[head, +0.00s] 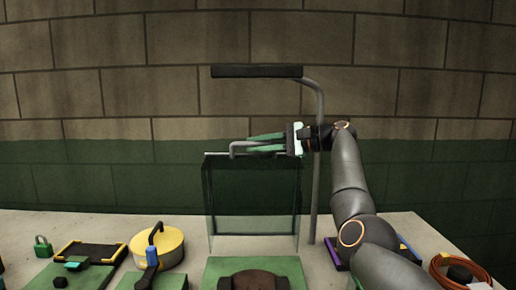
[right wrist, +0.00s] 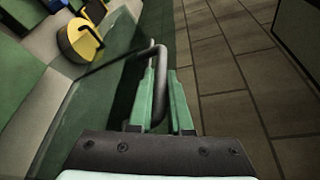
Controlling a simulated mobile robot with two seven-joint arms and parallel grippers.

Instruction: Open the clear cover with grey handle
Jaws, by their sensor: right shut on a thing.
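The clear cover (head: 252,195) is a see-through, dark-edged panel that stands roughly upright behind a green mat in the head view. Its grey handle (head: 236,148) is a bent bar at the top edge; it also shows in the right wrist view (right wrist: 160,55). My right gripper (head: 262,144) comes in from the right with its green fingers shut on the handle. In the right wrist view the fingers (right wrist: 163,95) lie on both sides of the bar. My left gripper is in neither view.
A grey pole (head: 316,190) with a black bar lamp (head: 257,71) rises just right of the cover. A green mat (head: 292,265) with a brown block (head: 253,281) lies in front. A yellow pot (head: 172,243) and green padlock (head: 43,249) are left; an orange coil (head: 437,268) is right.

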